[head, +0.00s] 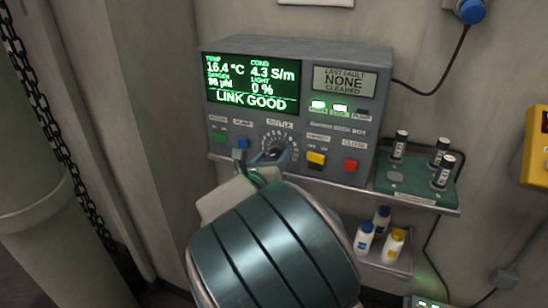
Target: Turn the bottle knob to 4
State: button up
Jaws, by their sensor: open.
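The bottle knob (277,143) is a dark dial with pale marks around it, under the label BOTTLE on a grey control box (345,54). My gripper (273,158) is open, with its fingertips at the lower part of the knob. The fingers and wrist hide much of the knob and its lower scale. I cannot tell whether the fingers touch it or which number it points to.
Left of the knob are a green button (219,138) and a blue switch (241,143); right are yellow (316,158) and red (350,165) buttons. A green rack (398,184) holds vials on the shelf. Bottles (393,245) stand on a lower shelf.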

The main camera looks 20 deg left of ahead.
jog(key=shift+w+d, duration=0.1)
jog(key=shift+w, duration=0.3)
jog(key=c, duration=1)
jog(key=shift+f+b, duration=0.1)
jog(key=shift+b, duration=0.25)
